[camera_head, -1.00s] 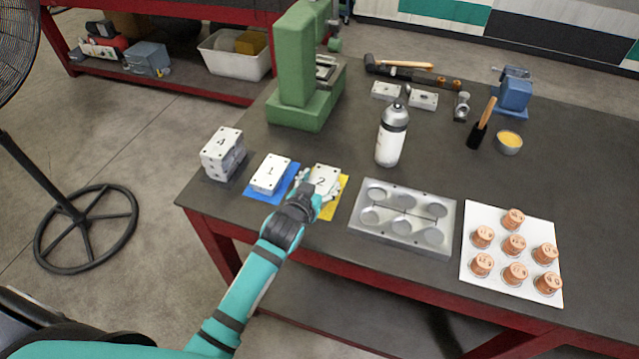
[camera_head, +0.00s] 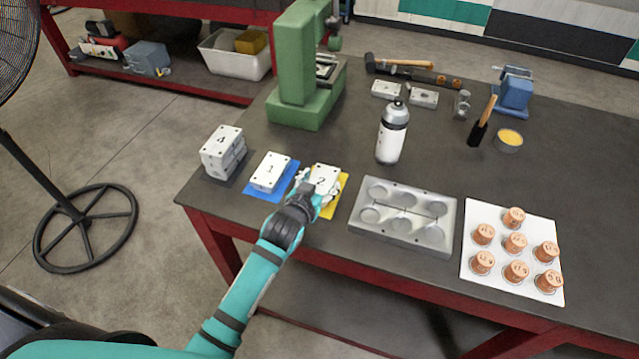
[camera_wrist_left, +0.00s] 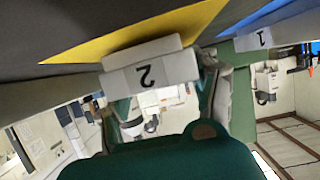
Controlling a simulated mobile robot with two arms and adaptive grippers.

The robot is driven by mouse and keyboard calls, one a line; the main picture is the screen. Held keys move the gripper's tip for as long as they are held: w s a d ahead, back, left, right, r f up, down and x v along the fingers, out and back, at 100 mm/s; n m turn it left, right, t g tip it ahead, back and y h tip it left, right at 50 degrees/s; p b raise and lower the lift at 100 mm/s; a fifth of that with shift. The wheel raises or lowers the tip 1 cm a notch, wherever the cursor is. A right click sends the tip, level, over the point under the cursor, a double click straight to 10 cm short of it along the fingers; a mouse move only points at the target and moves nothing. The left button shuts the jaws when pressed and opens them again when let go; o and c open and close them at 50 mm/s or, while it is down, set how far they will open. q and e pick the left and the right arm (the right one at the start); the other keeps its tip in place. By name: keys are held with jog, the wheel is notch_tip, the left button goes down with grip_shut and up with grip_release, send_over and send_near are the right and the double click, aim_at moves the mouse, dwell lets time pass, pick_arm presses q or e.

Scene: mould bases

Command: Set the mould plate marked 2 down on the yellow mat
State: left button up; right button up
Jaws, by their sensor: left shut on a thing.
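The mould plate marked 2 (camera_head: 323,177) is a white block over the yellow mat (camera_head: 341,187) in the head view. My left gripper (camera_head: 316,192) is shut on its near end. In the left wrist view the plate marked 2 (camera_wrist_left: 150,72) shows its number upside down, with the yellow mat (camera_wrist_left: 120,38) close behind it. I cannot tell whether the plate touches the mat. The plate marked 1 (camera_head: 269,171) lies on the blue mat (camera_head: 258,195) to the left. My right gripper is not in view.
A stack of plates topped by one marked 4 (camera_head: 222,144) stands at the left. A grey mould tray (camera_head: 403,215) lies right of the yellow mat, with a bottle (camera_head: 391,133) behind it. A white board (camera_head: 510,260) holds several copper-coloured cylinders. A green press (camera_head: 296,60) stands behind.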

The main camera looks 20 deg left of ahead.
pick_arm(q)
jog(key=shift+s+f, duration=0.1)
jog(key=shift+f, duration=0.15)
jog(key=shift+s+d+f+b, duration=0.1)
jog(key=shift+s+f+b, duration=0.2)
jog(key=shift+f, duration=0.2)
jog(key=o, duration=1.8)
jog(key=shift+f, duration=0.2)
jog(key=shift+s+r, duration=0.2)
jog(key=shift+s, duration=0.3)
jog(key=v, duration=0.3)
jog(key=r+v, duration=0.1)
jog(key=v, duration=0.7)
jog(key=shift+w+r, duration=0.25)
jog(key=shift+r, duration=0.15)
